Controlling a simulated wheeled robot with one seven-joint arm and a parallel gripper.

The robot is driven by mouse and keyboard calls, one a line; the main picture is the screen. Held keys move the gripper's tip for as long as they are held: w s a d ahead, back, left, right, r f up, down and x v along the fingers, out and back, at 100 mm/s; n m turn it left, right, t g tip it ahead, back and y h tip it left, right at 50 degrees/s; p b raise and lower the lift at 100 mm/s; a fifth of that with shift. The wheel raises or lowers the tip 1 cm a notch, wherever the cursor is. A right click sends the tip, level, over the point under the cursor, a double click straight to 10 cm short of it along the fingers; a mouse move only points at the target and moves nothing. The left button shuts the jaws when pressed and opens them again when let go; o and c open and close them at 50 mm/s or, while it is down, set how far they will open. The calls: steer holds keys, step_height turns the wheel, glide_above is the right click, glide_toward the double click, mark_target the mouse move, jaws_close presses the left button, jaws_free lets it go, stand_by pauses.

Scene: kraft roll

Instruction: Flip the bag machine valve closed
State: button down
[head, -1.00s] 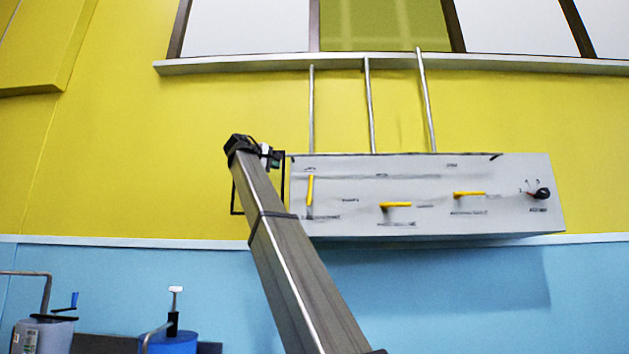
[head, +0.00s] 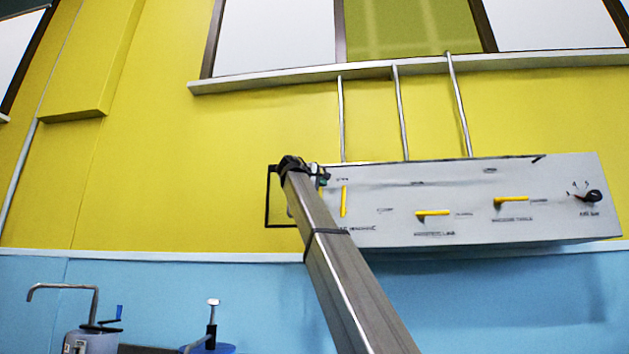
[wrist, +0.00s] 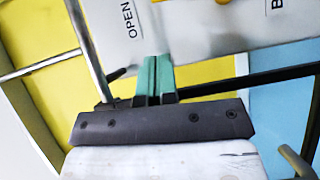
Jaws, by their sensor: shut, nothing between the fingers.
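A pale grey valve panel (head: 470,225) hangs on the yellow wall in the head view. It carries three yellow handles: the left one (head: 344,200) stands upright, while the middle one (head: 433,213) and the right one (head: 511,199) lie level. The small labels are too blurred to read surely, so I cannot tell which is the bag machine valve. My gripper (head: 322,178) is at the panel's upper left end, left of the upright handle. In the wrist view, its teal fingers (wrist: 154,75) are shut and empty before the panel (wrist: 195,30), below the word OPEN. Contact is unclear.
A black knob (head: 589,196) sits at the panel's right end. Pipes (head: 402,115) rise from the panel to a ledge (head: 300,77). A grey vessel with a bent pipe (head: 90,340) and a blue one (head: 212,348) stand lower left. The wall left of the panel is clear.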

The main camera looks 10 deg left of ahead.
mark_target(343, 202)
steer(key=shift+w+d+f, duration=0.1)
steer(key=shift+w+d, duration=0.35)
steer(key=shift+d, duration=0.45)
steer(key=shift+w+d+f, duration=0.1)
steer(key=shift+w+d, duration=0.3)
steer(key=shift+d, duration=0.5)
steer(key=shift+w+d+f, duration=0.1)
steer(key=shift+w+d, duration=0.35)
steer(key=shift+d, duration=0.45)
steer(key=shift+w+r, duration=0.15)
steer(key=shift+w, duration=0.05)
